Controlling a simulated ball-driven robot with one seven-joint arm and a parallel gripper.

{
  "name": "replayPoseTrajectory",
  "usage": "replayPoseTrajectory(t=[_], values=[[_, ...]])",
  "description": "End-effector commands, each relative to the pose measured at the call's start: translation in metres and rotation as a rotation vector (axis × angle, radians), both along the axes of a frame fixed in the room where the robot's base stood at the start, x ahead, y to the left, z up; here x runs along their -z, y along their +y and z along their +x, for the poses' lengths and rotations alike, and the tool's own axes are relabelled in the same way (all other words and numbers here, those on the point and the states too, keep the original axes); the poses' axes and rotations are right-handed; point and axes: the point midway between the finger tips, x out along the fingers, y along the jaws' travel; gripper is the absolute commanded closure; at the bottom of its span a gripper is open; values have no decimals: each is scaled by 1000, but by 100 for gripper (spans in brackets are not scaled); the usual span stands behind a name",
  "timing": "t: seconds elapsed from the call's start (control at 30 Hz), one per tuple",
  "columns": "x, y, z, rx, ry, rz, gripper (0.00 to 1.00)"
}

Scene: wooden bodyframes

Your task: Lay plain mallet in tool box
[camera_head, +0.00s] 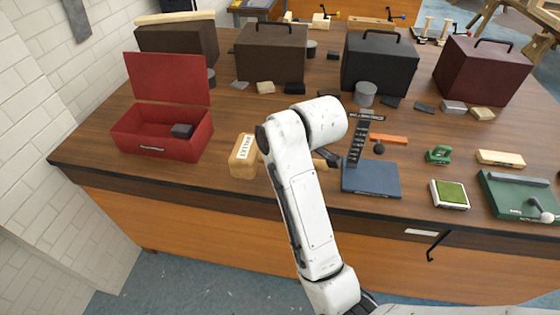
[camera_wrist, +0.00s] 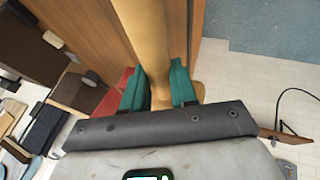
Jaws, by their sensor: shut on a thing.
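A pale wooden mallet (camera_head: 243,157) marked with MALLET lettering shows left of my white arm in the head view; the rest of it is hidden behind the arm. In the wrist view my gripper (camera_wrist: 159,92) has its teal fingers shut on the tan wooden mallet (camera_wrist: 148,35).
Dark closed cases (camera_head: 270,52) stand along the back of the bench (camera_head: 105,170), with small blocks before them. A blue stand (camera_head: 371,181) is right of my arm. A green pad (camera_head: 450,194) and a green tray (camera_head: 510,200) lie farther right.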

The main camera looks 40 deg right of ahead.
Motion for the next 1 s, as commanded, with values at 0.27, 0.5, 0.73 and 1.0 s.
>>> replayPoseTrajectory(t=[0.27,0.5,0.73,1.0], values=[[-22,0,1,0,-5,1,100],[-37,0,1,0,-5,0,100],[-41,0,0,0,-1,0,100],[-41,0,0,0,-2,0,100]])
